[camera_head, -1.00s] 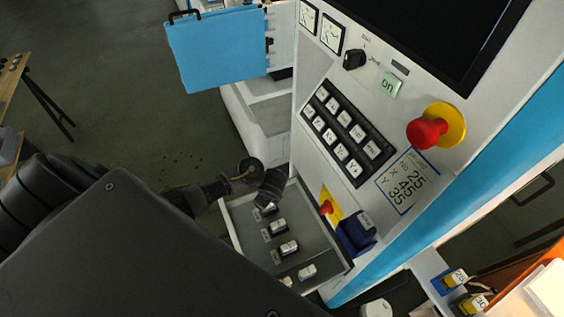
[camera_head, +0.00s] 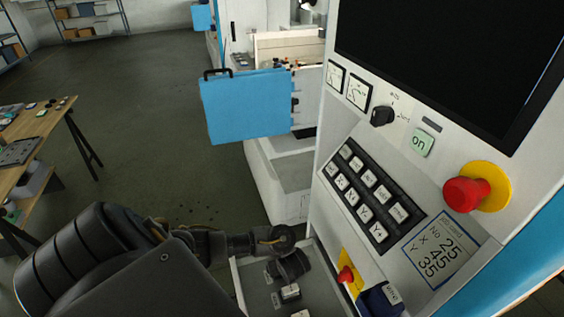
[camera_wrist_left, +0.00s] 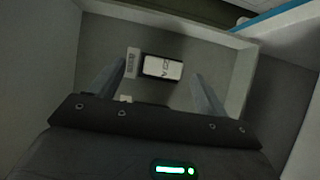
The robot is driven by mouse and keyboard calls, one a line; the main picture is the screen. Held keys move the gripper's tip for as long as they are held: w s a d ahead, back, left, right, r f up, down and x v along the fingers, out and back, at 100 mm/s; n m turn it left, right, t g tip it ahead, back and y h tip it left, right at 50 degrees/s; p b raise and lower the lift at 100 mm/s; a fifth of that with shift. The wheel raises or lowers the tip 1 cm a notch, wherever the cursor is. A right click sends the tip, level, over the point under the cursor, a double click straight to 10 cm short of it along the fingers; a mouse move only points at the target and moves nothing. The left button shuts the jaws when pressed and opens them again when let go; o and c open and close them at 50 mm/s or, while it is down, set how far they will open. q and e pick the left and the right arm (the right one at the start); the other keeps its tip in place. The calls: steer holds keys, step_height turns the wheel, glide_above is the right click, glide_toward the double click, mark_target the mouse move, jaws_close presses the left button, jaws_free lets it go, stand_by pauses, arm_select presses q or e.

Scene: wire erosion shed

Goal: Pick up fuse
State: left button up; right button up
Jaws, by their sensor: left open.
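A white fuse (camera_wrist_left: 162,67) with dark lettering sits in a dark holder on the floor of a grey drawer, with a pale label (camera_wrist_left: 133,62) beside it. My left gripper (camera_wrist_left: 160,76) is open, its two fingers on either side of the fuse with gaps between. I cannot tell how far above the fuse the fingertips are. Another fuse (camera_head: 290,292) shows nearer in the drawer. My right gripper is not in view.
Drawer walls (camera_wrist_left: 243,75) stand close around the gripper. The white machine panel beside it has a black keypad (camera_head: 370,192), a red emergency knob (camera_head: 467,192) and a small red switch (camera_head: 346,274). A blue door (camera_head: 247,106) hangs open behind.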

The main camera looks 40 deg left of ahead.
arm_select(q)
steer(key=b+x, duration=0.2)
steer(key=d+b+x, duration=0.1)
steer(key=x, duration=0.1)
steer(key=shift+w+a+f+b, duration=0.2)
steer(key=shift+f+b, duration=0.2)
steer(key=shift+f, duration=0.15)
steer(key=shift+a+f, duration=0.15)
steer(key=shift+f, duration=0.05)
steer(key=shift+r, duration=0.1)
steer(key=c, duration=1.1)
step_height(320, 180, up, 28)
steer(key=p, duration=1.1)
steer(key=shift+p, duration=0.3)
